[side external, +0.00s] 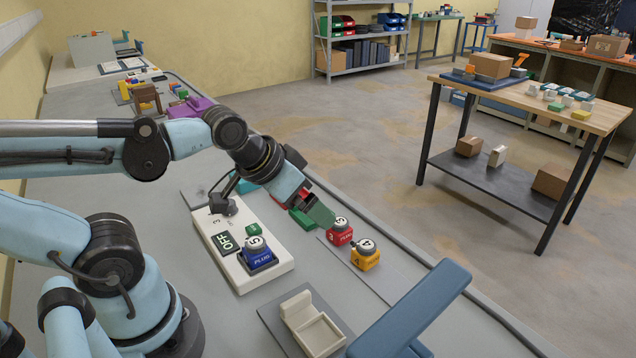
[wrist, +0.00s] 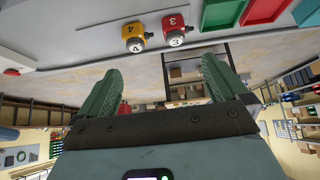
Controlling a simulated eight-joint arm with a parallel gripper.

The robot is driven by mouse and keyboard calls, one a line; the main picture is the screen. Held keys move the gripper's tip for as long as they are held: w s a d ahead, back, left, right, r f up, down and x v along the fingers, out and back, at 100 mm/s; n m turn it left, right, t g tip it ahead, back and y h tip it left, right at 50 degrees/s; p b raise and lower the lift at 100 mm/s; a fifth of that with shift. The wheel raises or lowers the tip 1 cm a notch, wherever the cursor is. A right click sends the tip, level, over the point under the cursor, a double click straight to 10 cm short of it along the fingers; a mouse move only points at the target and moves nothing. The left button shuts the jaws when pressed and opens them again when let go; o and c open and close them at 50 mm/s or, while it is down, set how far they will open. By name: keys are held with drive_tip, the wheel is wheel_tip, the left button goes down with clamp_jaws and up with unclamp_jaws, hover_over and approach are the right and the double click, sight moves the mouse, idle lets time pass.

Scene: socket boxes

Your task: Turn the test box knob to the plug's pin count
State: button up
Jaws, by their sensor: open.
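The white test box (side external: 272,277) lies on the grey bench in the side view, with a printed 3 and a dark sign reading OFF (side external: 226,243). A dark knob-like part (side external: 222,206) stands near the far end, partly hidden by my wrist. My gripper (side external: 322,216) has green fingers and is open and empty, right of the box and near the red plug. Its fingers are apart in the wrist view (wrist: 162,66).
A red plug (side external: 339,237) marked 3 and a yellow plug (side external: 365,261) marked 4 stand to the right; both show in the wrist view. Red (wrist: 267,10) and green (wrist: 222,13) trays are beside them. A cream holder (side external: 318,330) and blue part (side external: 415,310) are in front.

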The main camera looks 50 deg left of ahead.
drive_tip(key=shift+c, duration=0.5)
drive_tip(key=shift+a, duration=0.15)
drive_tip(key=shift+c, duration=1.1)
drive_tip(key=a+n, duration=0.2)
drive_tip(key=a+n+g, duration=0.1)
drive_tip(key=shift+w+r+n+y, duration=0.15)
drive_tip(key=shift+r+n+y, duration=0.1)
drive_tip(key=shift+n+y, duration=0.05)
drive_tip(key=c, duration=0.5)
drive_tip(key=shift+o, duration=0.2)
drive_tip(key=s+a+r+n+g, duration=0.1)
drive_tip(key=s+a+n+g, duration=0.2)
drive_tip(key=a+n, duration=0.8)
drive_tip(key=s+a+n+g, duration=0.3)
drive_tip(key=a+n, duration=0.5)
drive_tip(key=n, duration=0.4)
wheel_tip(320, 180, down, 11)
drive_tip(key=shift+f, duration=0.2)
drive_tip(key=c, duration=1.1)
